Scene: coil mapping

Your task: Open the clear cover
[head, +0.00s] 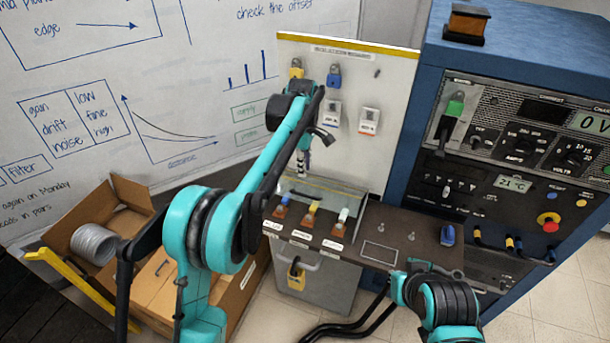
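The clear cover (335,193) is a see-through panel at the back of the dark bench top, by the foot of the white upright board. My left gripper (302,166) points down just above the cover's left part, in front of the board. Its fingers are small and partly hidden by my arm, so its opening and any contact are unclear.
A blue cabinet (430,75) with meters and knobs stands at right. Padlocks (334,76) and tags hang on the board. A blue object (448,235) lies on the bench's right end. An open cardboard box (125,215) with a coil (95,243) stands at left.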

